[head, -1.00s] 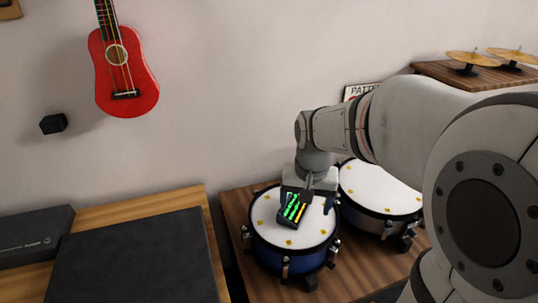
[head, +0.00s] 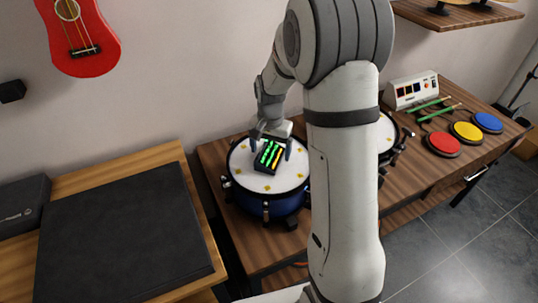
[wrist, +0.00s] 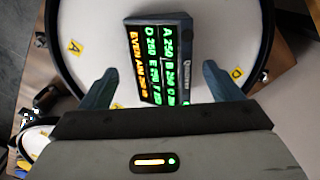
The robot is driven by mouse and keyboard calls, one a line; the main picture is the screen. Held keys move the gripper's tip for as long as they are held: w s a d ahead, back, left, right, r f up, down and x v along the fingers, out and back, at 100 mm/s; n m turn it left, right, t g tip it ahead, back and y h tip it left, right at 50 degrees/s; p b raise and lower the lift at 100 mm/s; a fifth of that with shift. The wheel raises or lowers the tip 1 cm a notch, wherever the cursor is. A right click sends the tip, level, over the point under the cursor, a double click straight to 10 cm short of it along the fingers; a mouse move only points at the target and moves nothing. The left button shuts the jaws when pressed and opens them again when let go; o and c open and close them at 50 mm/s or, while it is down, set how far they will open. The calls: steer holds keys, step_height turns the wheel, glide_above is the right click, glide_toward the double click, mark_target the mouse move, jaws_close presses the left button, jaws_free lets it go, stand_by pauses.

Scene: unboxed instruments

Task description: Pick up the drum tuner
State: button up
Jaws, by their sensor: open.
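The drum tuner (head: 270,155) is a small dark box with a green and orange lit display. It lies on the white head of a blue drum (head: 262,203). In the wrist view the tuner (wrist: 160,58) sits between and just beyond the fingers, its display facing the camera. My gripper (head: 270,147) is open above the drum, with a finger on either side of the tuner. In the wrist view the gripper (wrist: 155,88) shows both fingers apart with gaps beside the tuner; I see no clear contact.
A second drum (head: 386,132) stands to the right, partly behind my arm. Further right are coloured pads (head: 467,132), green drumsticks (head: 438,114) and a white box (head: 412,91). A dark flat case (head: 125,235) lies on the left table. A red ukulele (head: 80,40) hangs above.

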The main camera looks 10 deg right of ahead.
steer(key=shift+f, duration=0.95)
steer(key=shift+c, duration=0.2)
steer(key=c, duration=1.1)
